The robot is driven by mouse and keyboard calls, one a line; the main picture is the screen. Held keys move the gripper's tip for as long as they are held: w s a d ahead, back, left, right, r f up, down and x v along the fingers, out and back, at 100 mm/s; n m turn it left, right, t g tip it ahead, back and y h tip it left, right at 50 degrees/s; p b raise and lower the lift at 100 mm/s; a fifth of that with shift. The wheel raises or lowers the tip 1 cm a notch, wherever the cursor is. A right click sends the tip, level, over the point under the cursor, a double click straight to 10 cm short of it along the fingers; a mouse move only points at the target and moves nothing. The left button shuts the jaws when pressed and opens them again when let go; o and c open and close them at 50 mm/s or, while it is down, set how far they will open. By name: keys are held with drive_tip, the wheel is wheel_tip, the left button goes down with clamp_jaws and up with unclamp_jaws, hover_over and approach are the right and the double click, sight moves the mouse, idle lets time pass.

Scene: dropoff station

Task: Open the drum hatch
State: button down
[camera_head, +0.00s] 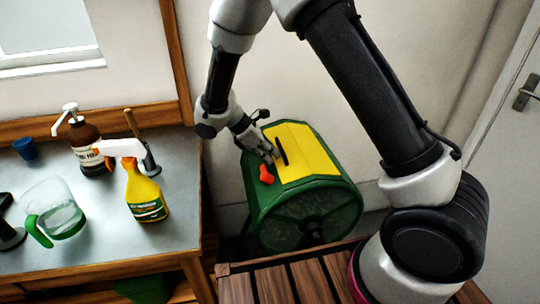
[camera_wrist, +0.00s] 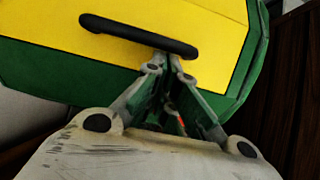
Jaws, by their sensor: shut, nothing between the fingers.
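The green drum (camera_head: 300,215) lies on its side behind a slatted wooden surface. Its yellow hatch (camera_head: 305,150) lies flush in the upper side and appears closed. A black bar handle (camera_head: 281,150) runs across the hatch. My gripper (camera_head: 272,157) is at the hatch's left edge, close to the handle. In the wrist view, my gripper (camera_wrist: 168,62) is shut and empty, with its fingertips at the right part of the handle (camera_wrist: 115,29). I cannot tell whether they touch it. A red latch (camera_head: 266,174) sits on the drum just below my gripper.
A metal-topped bench (camera_head: 100,225) stands at left. It holds a yellow spray bottle (camera_head: 145,195), a brown pump bottle (camera_head: 87,148), a green-handled jug (camera_head: 60,215) and a blue cup (camera_head: 26,149). Wooden slats (camera_head: 290,285) lie in front of the drum. A door (camera_head: 510,160) is at right.

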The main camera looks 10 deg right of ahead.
drive_tip(key=shift+d+r+y, duration=0.15)
drive_tip(key=shift+r+y, duration=0.15)
drive_tip(key=shift+r, duration=0.3)
drive_tip(key=shift+d+r+y, duration=0.15)
drive_tip(key=shift+r+y, duration=0.15)
drive_tip(key=shift+r, duration=0.25)
drive_tip(key=d+r+y, duration=1)
drive_tip(key=d+r, duration=0.2)
drive_tip(key=r, duration=0.1)
drive_tip(key=d+f+y, duration=0.1)
drive_tip(key=d+y, duration=0.2)
drive_tip(key=d, duration=0.7)
drive_tip(key=d+f+y, duration=0.2)
drive_tip(key=d+y, duration=0.1)
drive_tip(key=d, duration=0.7)
drive_tip(key=shift+s+d+f, duration=0.2)
drive_tip(key=shift+f, duration=0.1)
